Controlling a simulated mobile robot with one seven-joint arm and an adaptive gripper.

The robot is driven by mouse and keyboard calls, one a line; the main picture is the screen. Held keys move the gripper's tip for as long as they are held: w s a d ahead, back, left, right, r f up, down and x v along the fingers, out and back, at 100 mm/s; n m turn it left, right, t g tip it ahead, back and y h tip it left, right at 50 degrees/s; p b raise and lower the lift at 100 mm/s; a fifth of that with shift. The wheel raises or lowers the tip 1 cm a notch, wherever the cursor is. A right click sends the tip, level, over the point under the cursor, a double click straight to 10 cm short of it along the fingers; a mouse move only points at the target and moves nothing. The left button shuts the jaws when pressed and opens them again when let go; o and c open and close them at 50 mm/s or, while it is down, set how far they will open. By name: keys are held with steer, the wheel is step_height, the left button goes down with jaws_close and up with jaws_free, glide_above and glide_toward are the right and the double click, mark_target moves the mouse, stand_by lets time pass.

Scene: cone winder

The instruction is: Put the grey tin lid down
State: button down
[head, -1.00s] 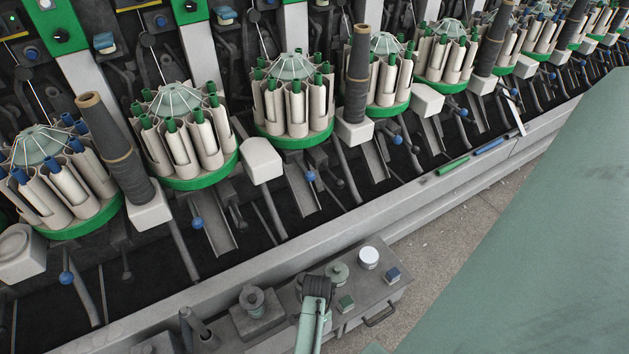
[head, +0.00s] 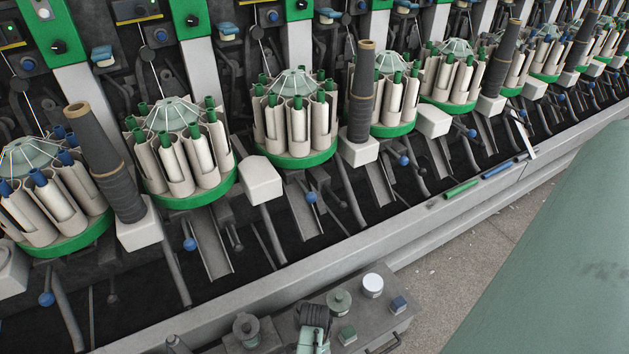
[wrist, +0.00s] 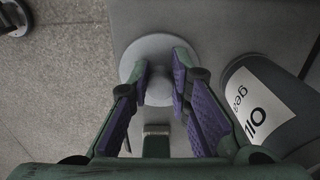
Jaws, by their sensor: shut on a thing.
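In the wrist view the grey tin lid (wrist: 137,61), a round disc with a raised knob, is at the fingertips. My gripper (wrist: 163,82), with purple pads, is shut on its knob. I cannot tell whether the lid touches the grey top below. In the head view my gripper (head: 313,318) is over the grey cabinet top (head: 376,326) at the bottom; the held lid cannot be made out there. A dark tin labelled as gear oil (wrist: 268,105) stands close to the right finger in the wrist view.
The winder rail (head: 300,281) runs behind. A green surface (head: 560,250) fills the right.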

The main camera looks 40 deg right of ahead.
steer(key=c, duration=1.5)
jaws_free()
step_height(320, 180, up, 12)
steer(key=shift+r+p, duration=0.1)
steer(key=shift+p, duration=0.3)
